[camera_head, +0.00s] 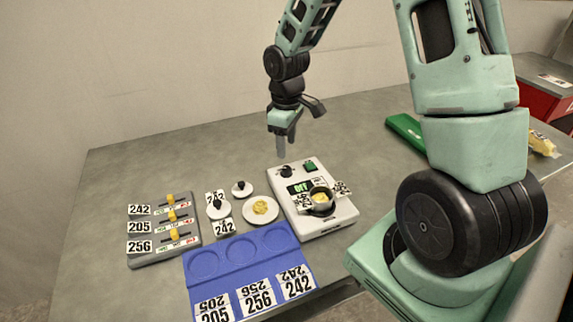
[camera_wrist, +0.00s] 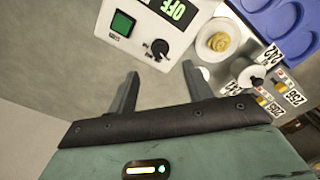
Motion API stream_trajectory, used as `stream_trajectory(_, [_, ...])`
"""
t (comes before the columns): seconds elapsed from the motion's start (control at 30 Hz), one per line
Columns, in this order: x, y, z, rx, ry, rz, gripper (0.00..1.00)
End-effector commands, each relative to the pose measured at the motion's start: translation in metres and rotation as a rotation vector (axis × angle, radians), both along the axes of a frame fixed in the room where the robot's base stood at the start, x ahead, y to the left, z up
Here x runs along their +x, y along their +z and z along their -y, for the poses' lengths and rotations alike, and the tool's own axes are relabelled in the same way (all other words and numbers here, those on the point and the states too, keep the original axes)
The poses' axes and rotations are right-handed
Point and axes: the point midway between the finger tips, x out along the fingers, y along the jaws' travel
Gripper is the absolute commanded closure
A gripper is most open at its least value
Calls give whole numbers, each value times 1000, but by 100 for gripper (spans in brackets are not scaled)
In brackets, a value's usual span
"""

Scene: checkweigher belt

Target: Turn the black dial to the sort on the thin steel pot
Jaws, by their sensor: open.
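The black dial (camera_head: 286,171) is on the top face of a white device (camera_head: 325,222), beside a green button (camera_head: 309,166) and a display (camera_head: 300,187) that reads OFF. The dial also shows in the wrist view (camera_wrist: 159,47), with small markings beside it too small to read. A steel pot (camera_head: 320,208) with yellow contents stands on the device, with number tags at its sides; they are hard to read. My gripper (camera_head: 284,148) is open and empty, pointing down above the dial. In the wrist view its fingers (camera_wrist: 161,82) are apart, with the dial just beyond them.
A blue tray (camera_head: 240,277) with round recesses and tags 205, 256 and 242 lies in front. A grey slider panel (camera_head: 190,211) is at left. A plate (camera_head: 260,222) with yellow contents and two white lids (camera_head: 242,193) lie between. A green object (camera_head: 405,131) lies behind.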

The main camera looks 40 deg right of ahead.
Motion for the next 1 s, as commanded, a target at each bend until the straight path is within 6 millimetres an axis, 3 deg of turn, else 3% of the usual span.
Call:
stream_trajectory(0.2, [-1, -45, 0, 1, 1, -5, 50])
stream_trajectory(0.4, [0, -72, 0, 0, 0, -2, 50])
stream_trajectory(0.83, [0, -82, 0, -1, 0, 0, 50])
stream_trajectory(0.87, [0, -82, 0, -1, 0, 0, 52])
stream_trajectory(1.0, [0, -82, 0, -1, 0, 0, 91])
